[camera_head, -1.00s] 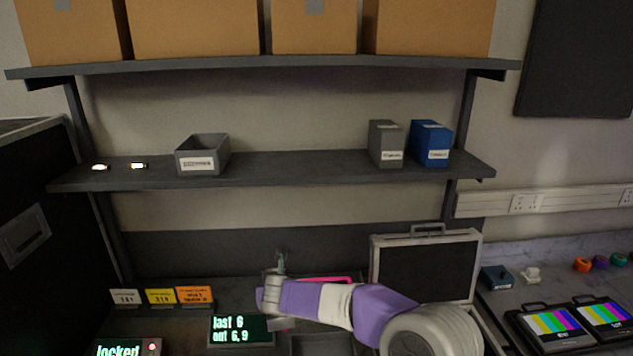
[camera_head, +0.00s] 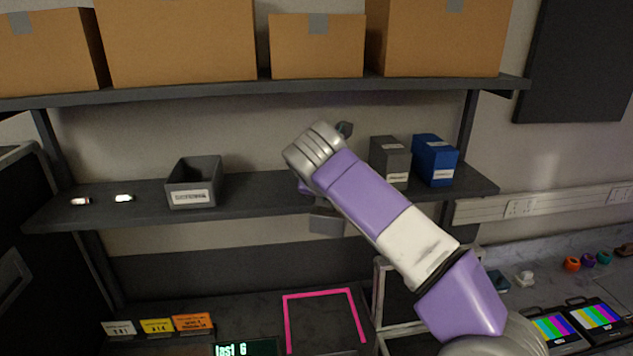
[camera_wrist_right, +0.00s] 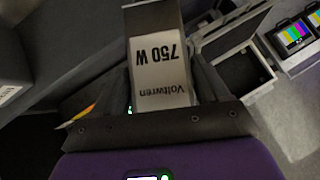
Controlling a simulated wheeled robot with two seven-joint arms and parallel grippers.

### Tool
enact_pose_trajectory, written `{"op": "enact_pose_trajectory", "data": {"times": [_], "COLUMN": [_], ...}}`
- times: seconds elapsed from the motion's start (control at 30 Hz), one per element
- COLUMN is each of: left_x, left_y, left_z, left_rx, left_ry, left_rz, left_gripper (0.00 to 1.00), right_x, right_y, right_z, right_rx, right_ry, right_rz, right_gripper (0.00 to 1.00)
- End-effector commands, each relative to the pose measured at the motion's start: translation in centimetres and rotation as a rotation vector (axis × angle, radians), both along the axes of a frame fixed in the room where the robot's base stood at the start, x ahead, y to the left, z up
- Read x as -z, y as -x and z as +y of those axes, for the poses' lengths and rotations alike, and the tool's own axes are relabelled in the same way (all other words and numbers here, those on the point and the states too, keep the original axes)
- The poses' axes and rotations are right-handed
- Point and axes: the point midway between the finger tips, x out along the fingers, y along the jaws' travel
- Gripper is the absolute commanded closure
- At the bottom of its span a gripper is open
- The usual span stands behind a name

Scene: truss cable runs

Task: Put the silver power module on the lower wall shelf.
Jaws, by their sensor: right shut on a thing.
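The silver power module (camera_wrist_right: 160,72), with a label reading "Voltwren 750 W", is between the fingers of my right gripper (camera_wrist_right: 163,92), which is shut on it. In the head view my right arm reaches up from the lower right, and its wrist is in front of the lower wall shelf (camera_head: 255,190). A grey block shows just under the wrist, at the shelf's front edge; I cannot tell there how much of it is module or gripper. The arm hides part of the shelf's middle. My left gripper is not in view.
On the lower shelf stand a grey open bin (camera_head: 193,184), a grey box (camera_head: 391,161) and a blue box (camera_head: 434,160), with two small items at left. Cardboard boxes (camera_head: 318,45) fill the upper shelf (camera_head: 260,88). A pink outline (camera_head: 322,293) marks the bench below.

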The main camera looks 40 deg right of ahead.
Motion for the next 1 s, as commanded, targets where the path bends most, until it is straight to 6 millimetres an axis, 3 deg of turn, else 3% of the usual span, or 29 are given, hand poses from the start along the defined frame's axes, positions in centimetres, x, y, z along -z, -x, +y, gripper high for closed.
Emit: {"op": "enact_pose_trajectory", "data": {"times": [0.2, 0.5, 0.87, 1.0], "left_x": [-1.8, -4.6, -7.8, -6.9], "left_y": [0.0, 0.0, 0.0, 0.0], "left_z": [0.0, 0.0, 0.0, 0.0], "left_rx": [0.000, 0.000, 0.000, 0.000], "left_ry": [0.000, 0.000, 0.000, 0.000], "left_rz": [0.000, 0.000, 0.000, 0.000], "left_gripper": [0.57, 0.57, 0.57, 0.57], "right_x": [-0.3, -0.3, -0.4, 1.4], "right_y": [-5.1, -11.1, -15.6, -15.5], "right_z": [-2.8, -6.2, -8.6, -8.6], "right_rx": [0.004, 0.003, 0.002, -0.001], "right_ry": [0.004, 0.004, 0.003, 0.004], "right_rz": [0.000, -0.001, -0.004, -0.002], "right_gripper": [0.91, 0.91, 0.91, 0.91]}}
